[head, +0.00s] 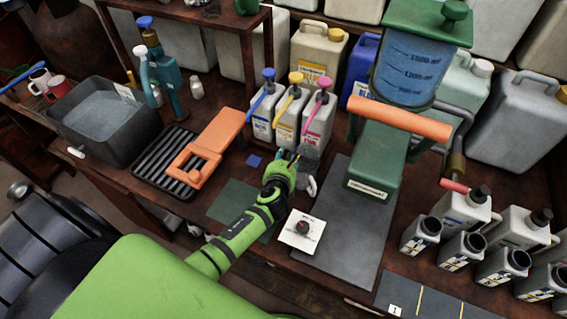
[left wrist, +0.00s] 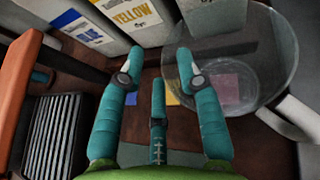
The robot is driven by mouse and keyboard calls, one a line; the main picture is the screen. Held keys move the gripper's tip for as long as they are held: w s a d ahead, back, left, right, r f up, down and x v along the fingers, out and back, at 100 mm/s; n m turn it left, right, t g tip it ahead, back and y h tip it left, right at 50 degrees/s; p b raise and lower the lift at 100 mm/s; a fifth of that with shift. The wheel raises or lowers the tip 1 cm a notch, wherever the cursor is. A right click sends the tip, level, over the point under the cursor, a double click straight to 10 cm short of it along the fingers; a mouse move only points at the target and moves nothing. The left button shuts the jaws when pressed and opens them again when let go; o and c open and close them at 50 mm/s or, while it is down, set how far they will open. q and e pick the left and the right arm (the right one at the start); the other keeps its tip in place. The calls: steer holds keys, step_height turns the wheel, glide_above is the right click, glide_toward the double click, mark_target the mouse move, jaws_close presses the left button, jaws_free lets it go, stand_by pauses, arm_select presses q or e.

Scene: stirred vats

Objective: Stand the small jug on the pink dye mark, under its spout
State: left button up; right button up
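The small jug (left wrist: 262,62) is clear, with a pale handle (left wrist: 285,122) at its lower right in the left wrist view. The pink dye mark (left wrist: 226,84) shows through it, so the jug appears to stand over the mark. In the head view the jug (head: 309,166) is partly hidden behind my left gripper (head: 289,158), below the pink-pump bottle (head: 318,122). In the left wrist view my left gripper (left wrist: 158,72) has its fingers spread with nothing between them. Its right finger overlaps the jug's left edge; I cannot tell if they touch. My right gripper is out of view.
Blue-pump (head: 262,118) and yellow-pump (head: 288,118) bottles stand left of the pink one. A blue mark (head: 254,161) and a yellow mark (left wrist: 172,96) lie on the bench. An orange-handled press (head: 212,140) is left, a green dispenser (head: 376,160) right.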

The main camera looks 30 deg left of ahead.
arm_select(q)
steer(key=v, duration=1.2)
stand_by(0.9)
